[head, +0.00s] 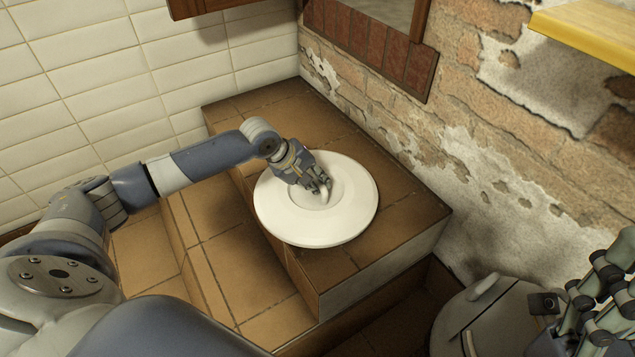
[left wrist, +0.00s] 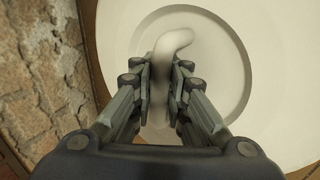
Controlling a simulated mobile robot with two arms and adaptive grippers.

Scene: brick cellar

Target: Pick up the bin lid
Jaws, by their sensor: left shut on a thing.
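The bin lid (head: 345,220) is a round white disc with a raised rim and a curved handle at its middle. In the head view it is on the brown tiled ledge, near the ledge's corner. My left gripper (head: 322,187) is over the lid's middle, shut on its handle. In the left wrist view the lid (left wrist: 265,70) fills much of the picture, and the handle (left wrist: 172,45) runs between the fingers of the gripper (left wrist: 165,85). My right gripper (head: 590,300) is at the lower right edge, partly cut off; I cannot tell how far its fingers are apart.
The brown tiled ledge (head: 245,265) is stepped, with free room left of the lid. A worn brick wall (head: 480,110) rises behind, and a yellow-edged shelf (head: 590,35) juts out at the upper right.

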